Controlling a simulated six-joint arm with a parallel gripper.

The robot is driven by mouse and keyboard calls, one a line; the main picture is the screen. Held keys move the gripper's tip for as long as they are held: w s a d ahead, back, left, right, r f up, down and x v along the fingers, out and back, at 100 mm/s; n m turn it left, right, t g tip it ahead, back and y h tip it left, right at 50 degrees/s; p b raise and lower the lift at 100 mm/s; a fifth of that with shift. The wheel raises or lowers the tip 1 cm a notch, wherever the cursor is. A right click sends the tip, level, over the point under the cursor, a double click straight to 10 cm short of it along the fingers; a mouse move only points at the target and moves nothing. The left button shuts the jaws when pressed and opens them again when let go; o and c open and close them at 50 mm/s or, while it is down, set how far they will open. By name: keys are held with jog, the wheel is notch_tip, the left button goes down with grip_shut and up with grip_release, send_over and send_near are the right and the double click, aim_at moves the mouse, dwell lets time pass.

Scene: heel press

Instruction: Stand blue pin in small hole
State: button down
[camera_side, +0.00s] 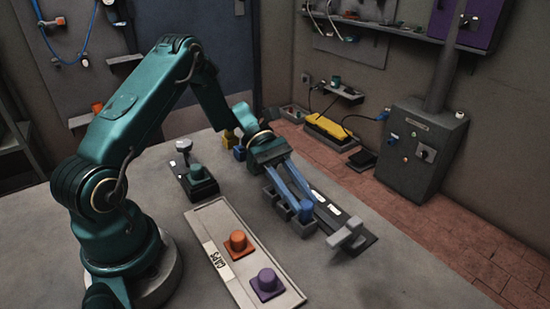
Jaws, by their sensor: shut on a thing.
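My gripper (297,203) points down and right, over the grey block with openings (302,227) near the middle of the view. Two long blue strips run from the teal wrist down to this block. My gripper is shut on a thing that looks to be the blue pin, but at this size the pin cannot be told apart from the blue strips. Its lower end is hidden at the block, so I cannot tell whether it is in a hole or above one. The small hole cannot be made out.
A black base with a grey handle (347,237) lies right of the block. A tray marked CAPS (215,257) holds an orange cap (238,244) and a purple cap (267,284). A green cap (197,172) sits on a black fixture. Yellow (229,141) and blue (240,153) pieces stand behind.

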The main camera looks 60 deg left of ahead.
jog(key=shift+f, duration=0.35)
jog(key=c, duration=0.5)
grip_release()
jog(key=shift+v, duration=2.6)
